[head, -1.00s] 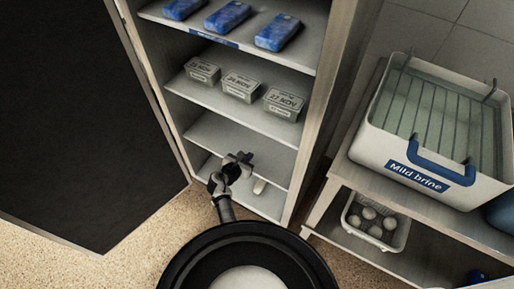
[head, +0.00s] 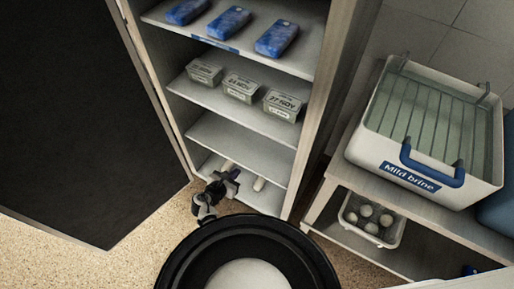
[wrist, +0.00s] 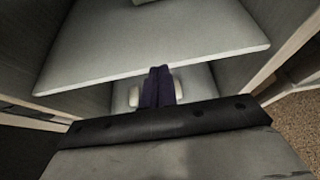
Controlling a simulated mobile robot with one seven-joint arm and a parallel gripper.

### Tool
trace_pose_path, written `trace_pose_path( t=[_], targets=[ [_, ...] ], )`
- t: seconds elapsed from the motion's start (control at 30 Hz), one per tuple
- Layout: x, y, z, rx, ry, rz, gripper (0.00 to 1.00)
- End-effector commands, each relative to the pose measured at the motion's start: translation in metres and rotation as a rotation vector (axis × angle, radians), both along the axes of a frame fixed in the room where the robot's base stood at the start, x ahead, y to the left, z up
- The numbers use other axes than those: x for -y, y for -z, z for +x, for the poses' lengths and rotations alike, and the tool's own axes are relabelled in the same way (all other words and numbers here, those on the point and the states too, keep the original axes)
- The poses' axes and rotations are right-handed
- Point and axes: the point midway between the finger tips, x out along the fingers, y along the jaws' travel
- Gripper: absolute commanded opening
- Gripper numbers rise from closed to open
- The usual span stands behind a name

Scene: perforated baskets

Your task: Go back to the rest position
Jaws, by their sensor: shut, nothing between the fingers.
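My gripper (head: 231,177) is low in front of the open cabinet (head: 305,130), near its lowest shelf (head: 262,197). In the wrist view the dark fingers (wrist: 157,88) are together with nothing between them. Two pale rounded objects show on the lowest shelf in the wrist view, one left (wrist: 134,96) and one right (wrist: 177,88) of the fingers. The empty shelf above (wrist: 150,45) lies ahead of the fingers in that view.
The dark cabinet door (head: 85,110) stands open on the left. Upper shelves hold labelled tubs (head: 241,87) and blue packs (head: 229,22). On the right, a rack (head: 335,185) carries a "Mild brine" bin (head: 470,190) above a white perforated basket (head: 358,226) of round pale items.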

Motion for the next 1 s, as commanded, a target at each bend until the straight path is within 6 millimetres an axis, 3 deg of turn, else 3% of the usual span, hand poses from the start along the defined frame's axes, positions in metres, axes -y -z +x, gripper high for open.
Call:
trace_pose_path(
  t=[0.73, 0.87, 1.0],
  targets=[
    [-0.007, -0.003, -0.004, 0.008, -0.002, 0.008, 0.0],
    [-0.039, -0.028, 0.024, 0.116, -0.035, 0.155, 0.0],
    [-0.105, -0.088, 0.065, 0.302, -0.113, 0.466, 0.0]
  ],
)
